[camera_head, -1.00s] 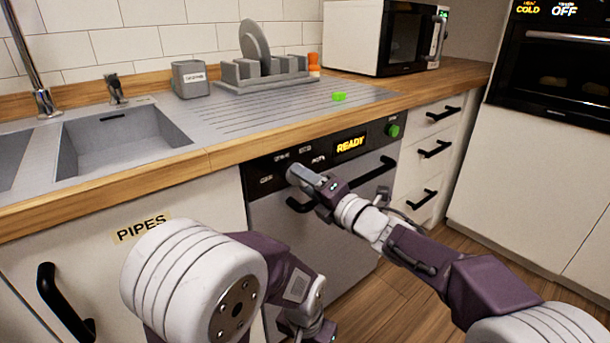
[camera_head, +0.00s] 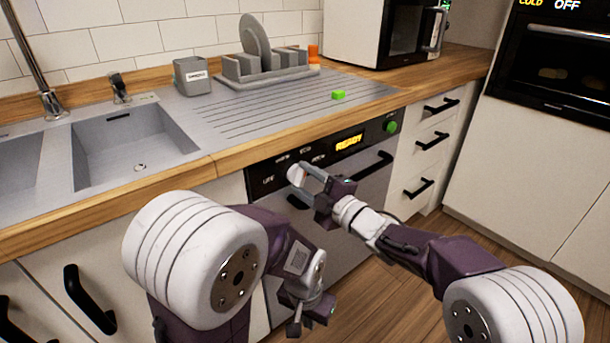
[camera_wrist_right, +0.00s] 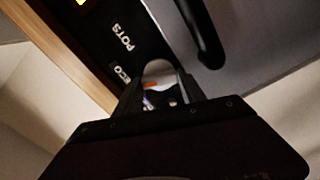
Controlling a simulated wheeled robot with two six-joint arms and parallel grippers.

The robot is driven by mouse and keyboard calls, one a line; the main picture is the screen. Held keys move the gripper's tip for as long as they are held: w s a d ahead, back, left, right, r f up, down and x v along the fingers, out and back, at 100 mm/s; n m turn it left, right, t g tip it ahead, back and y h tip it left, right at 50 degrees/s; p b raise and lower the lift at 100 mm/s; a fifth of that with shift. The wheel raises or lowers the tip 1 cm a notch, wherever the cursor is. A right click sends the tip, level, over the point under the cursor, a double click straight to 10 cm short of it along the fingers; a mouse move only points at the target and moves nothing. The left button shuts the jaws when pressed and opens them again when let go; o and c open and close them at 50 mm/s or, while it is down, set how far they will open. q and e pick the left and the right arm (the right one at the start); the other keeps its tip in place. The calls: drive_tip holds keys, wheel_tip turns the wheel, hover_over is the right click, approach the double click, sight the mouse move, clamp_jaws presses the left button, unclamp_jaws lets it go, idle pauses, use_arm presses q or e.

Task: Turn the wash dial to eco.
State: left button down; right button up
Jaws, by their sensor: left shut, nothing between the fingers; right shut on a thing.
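The wash dial (camera_head: 296,173) is a pale round knob on the black panel (camera_head: 362,143) of the dishwasher. My right gripper (camera_head: 308,172) is at it, with a finger on either side, shut on the dial. In the right wrist view the dial (camera_wrist_right: 158,70) shows between the fingertips, with a small orange mark. The label ECO (camera_wrist_right: 122,74) is beside the fingertips and POTS (camera_wrist_right: 124,37) is farther up the panel. Which label the dial points to I cannot tell. My left gripper (camera_head: 308,325) hangs low before the dishwasher, empty and shut.
The dishwasher handle (camera_head: 375,166) runs just right of my right gripper. A lit READY display (camera_head: 349,143) and a green button (camera_head: 390,127) are on the panel. The floor at right is clear.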

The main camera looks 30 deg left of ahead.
sight(303, 178)
drive_tip(key=shift+m, duration=0.5)
drive_tip(key=o, duration=1.4)
drive_tip(key=shift+c, duration=0.2)
drive_tip(key=p+v, duration=0.1)
drive_tip(key=v, duration=0.3)
drive_tip(key=shift+s+d+r+p, duration=0.1)
drive_tip(key=shift+d+p, duration=0.25)
drive_tip(key=b+v, duration=0.4)
drive_tip(key=shift+s+d, duration=0.1)
drive_tip(key=shift+d, duration=0.05)
